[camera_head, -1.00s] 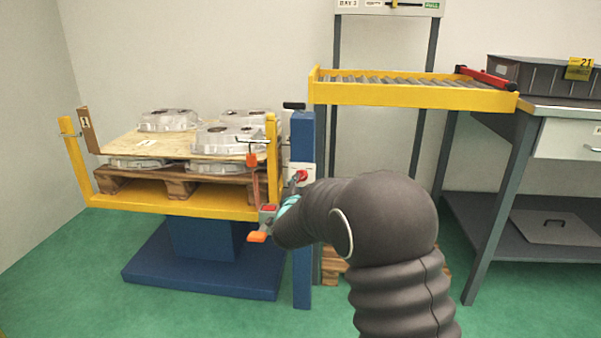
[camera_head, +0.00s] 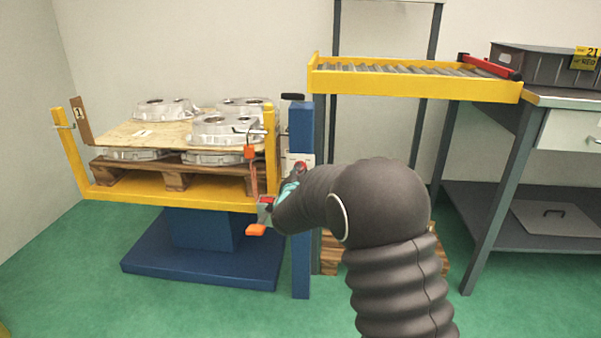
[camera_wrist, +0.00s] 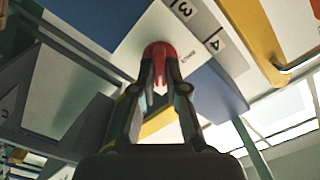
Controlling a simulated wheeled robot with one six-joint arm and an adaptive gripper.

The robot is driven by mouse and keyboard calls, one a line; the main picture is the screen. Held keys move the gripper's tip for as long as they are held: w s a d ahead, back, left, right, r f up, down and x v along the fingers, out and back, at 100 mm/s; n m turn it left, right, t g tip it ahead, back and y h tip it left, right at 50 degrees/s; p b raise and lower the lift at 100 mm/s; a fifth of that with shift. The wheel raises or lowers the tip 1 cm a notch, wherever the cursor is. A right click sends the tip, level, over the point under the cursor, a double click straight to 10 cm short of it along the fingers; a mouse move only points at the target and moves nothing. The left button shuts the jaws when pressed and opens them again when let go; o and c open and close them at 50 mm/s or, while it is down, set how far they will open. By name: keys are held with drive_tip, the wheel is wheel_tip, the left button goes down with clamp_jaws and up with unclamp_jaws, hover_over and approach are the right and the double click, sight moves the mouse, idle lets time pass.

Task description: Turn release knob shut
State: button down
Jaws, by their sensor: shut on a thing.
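The red release knob (camera_head: 300,166) is on a white plate (camera_head: 307,160) on the blue post (camera_head: 301,255), right of the yellow lift frame. In the wrist view the red knob (camera_wrist: 158,50) sits between my fingertips, with the white plate (camera_wrist: 140,42) behind it. My gripper (camera_wrist: 160,72) is shut on the knob, one finger on each side. The plate carries labels "3" and "4" beside the knob; smaller lettering near it is unreadable. In the head view my gripper (camera_head: 291,184) is mostly hidden by my dark sleeved arm.
The yellow lift frame (camera_head: 130,196) holds a pallet, a board and several castings (camera_head: 226,128). Orange-ended parts (camera_head: 256,230) hang close left of my gripper. A yellow roller conveyor (camera_head: 400,86) and a grey bench (camera_head: 515,155) stand to the right.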

drive_tip(key=shift+n, duration=0.3)
drive_tip(key=shift+w+a+r+n+p, duration=0.1)
drive_tip(key=shift+n+p, duration=0.7)
drive_tip(key=shift+n, duration=2.1)
drive_tip(key=shift+s+a+r+n+p, duration=0.15)
drive_tip(key=shift+n+p, duration=0.65)
drive_tip(key=shift+n, duration=2.1)
drive_tip(key=shift+w+a+r+n+p, duration=0.15)
drive_tip(key=shift+n+p, duration=0.65)
drive_tip(key=shift+n, duration=2.1)
drive_tip(key=shift+f, duration=0.15)
drive_tip(key=c, duration=1.2)
unclamp_jaws()
drive_tip(key=shift+f, duration=0.15)
